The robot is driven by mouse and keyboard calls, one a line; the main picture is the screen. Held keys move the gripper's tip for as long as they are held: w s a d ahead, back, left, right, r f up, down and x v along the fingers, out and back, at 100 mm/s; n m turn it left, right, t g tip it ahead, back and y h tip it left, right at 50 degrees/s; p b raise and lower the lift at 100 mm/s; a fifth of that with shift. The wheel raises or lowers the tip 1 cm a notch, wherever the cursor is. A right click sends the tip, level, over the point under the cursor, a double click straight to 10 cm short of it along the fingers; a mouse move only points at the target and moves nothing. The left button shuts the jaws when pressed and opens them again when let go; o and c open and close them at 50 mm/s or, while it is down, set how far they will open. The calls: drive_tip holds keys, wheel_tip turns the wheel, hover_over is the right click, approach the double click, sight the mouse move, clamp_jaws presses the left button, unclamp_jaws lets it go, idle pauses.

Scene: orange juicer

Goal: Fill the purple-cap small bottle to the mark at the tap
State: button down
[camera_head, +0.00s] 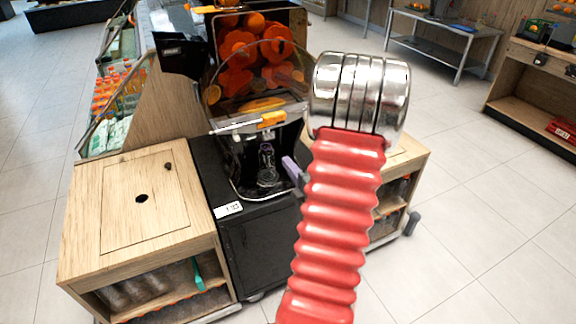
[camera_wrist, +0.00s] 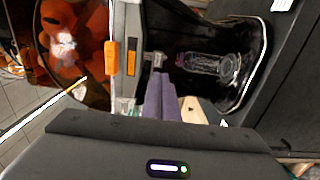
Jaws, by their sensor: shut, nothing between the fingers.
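The small clear bottle (camera_head: 266,163) stands upright in the dark bay of the juicer, below the tap. It also shows in the wrist view (camera_wrist: 203,64), lying sideways in that rotated picture. I cannot make out a purple cap, the mark or any liquid in it. The tap (camera_wrist: 155,60) is in the wrist view, just off the bottle's mouth. My gripper (camera_wrist: 163,84) has its purple fingers shut together and empty, pointing at the tap area. In the head view my gripper (camera_head: 290,165) is just right of the bottle; I cannot tell if it touches the tap.
The juicer (camera_head: 255,75) holds several oranges behind a clear cover, with an orange-yellow part (camera_head: 270,119) on its front. My red arm hides part of the right counter (camera_head: 405,155).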

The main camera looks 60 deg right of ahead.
sight(269, 139)
drive_tip(key=x, duration=1.2)
drive_tip(key=shift+w+d+f, duration=0.2)
drive_tip(key=shift+w+f, duration=0.25)
idle(6.3)
